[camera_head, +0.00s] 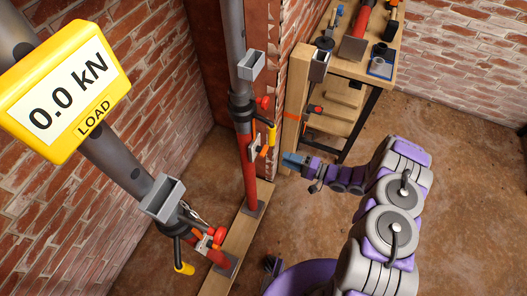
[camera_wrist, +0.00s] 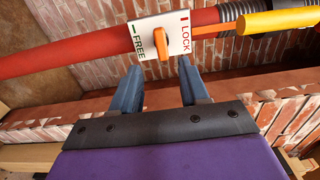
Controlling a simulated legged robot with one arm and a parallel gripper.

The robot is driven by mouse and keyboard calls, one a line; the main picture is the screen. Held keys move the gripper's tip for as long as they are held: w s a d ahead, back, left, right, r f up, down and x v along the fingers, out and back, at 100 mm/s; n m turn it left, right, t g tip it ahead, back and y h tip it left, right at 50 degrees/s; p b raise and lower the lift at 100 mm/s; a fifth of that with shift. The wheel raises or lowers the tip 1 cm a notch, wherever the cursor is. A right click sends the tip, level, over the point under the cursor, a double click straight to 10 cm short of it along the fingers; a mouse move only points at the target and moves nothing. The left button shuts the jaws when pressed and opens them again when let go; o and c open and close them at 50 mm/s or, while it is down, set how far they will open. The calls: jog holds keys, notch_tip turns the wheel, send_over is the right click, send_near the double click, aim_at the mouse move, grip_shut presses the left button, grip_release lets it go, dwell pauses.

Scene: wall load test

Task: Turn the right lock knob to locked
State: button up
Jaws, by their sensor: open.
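A white plate (camera_wrist: 160,36) marked FREE and LOCK sits on a red prop tube (camera_wrist: 70,48) in the wrist view. An orange knob (camera_wrist: 162,42) is on the plate, between the two words; its exact setting is hard to tell. In the head view, a small pale plate with orange parts (camera_head: 257,148) is on the middle red prop (camera_head: 247,180). My gripper (camera_wrist: 160,66) is open and empty, its blue fingers pointing toward the plate, the knob lined up between them. No contact shows. In the head view, my gripper (camera_head: 288,159) is right of that prop.
A yellow-handled orange lever (camera_wrist: 275,22) is close right of the plate. A yellow load display (camera_head: 65,90) reads 0.0 kN. Another prop (camera_head: 220,258) stands nearer at left. A wooden post (camera_head: 291,115) and a workbench (camera_head: 352,68) stand behind. The floor at right is open.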

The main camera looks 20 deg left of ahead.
aim_at(264, 152)
jog(key=a, duration=0.3)
jog(key=a+b, duration=0.1)
jog(key=a, duration=0.3)
jog(key=a+b, duration=0.1)
jog(key=a, duration=0.2)
jog(key=shift+w+a, duration=0.3)
jog(key=shift+w, duration=0.1)
jog(key=shift+d, duration=0.15)
grip_shut()
